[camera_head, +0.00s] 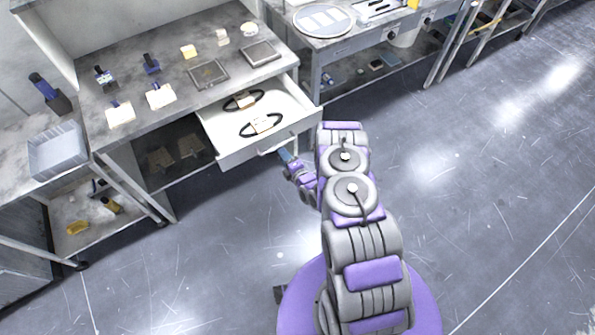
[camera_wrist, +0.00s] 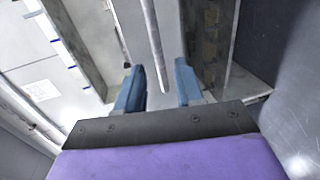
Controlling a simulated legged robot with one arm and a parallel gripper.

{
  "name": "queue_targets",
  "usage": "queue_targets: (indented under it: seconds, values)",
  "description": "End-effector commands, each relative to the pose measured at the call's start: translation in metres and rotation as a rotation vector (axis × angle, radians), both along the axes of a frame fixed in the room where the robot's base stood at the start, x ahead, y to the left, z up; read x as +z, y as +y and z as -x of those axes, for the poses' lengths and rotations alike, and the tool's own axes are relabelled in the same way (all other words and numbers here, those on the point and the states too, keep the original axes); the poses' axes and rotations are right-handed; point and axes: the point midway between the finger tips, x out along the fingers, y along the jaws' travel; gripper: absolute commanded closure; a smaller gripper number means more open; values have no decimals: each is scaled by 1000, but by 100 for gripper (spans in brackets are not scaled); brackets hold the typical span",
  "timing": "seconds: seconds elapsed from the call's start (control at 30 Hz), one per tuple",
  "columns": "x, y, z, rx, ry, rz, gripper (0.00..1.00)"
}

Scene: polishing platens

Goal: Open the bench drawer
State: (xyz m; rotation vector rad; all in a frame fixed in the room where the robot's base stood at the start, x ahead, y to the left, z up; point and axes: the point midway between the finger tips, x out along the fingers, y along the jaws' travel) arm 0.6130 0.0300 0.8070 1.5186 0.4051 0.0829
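The bench drawer (camera_head: 228,150) is white and stands pulled out from the bench (camera_head: 135,132), its inside showing in the head view. A light bar handle (camera_head: 268,151) runs along its front; a bar that looks like this handle (camera_wrist: 152,40) shows in the wrist view. My gripper (camera_head: 285,155) is just in front of the drawer front, by the handle. In the wrist view its two blue fingers (camera_wrist: 159,88) are apart, and the bar's end appears between them. I cannot tell whether either finger touches it.
Two dark looped items with pale labels (camera_head: 262,125) lie in the drawer. Dark plates (camera_head: 209,73), small blocks and blue-handled tools stand on the bench top. A grey bin (camera_head: 57,150) is at left. A second bench (camera_head: 335,45) stands right of the drawer. The floor in front is clear.

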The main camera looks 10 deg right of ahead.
Motion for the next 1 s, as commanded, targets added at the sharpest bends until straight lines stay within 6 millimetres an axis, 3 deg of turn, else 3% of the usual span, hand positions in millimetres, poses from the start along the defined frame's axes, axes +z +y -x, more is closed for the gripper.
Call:
queue_targets:
  seconds: [0.1,0.4,0.7,1.0]
  values:
    - [6,-10,26,-6,5,-3,63]
    - [17,-25,72,-5,3,-4,63]
    - [20,-31,92,-1,1,-1,63]
    - [20,-31,94,-1,0,-1,63]
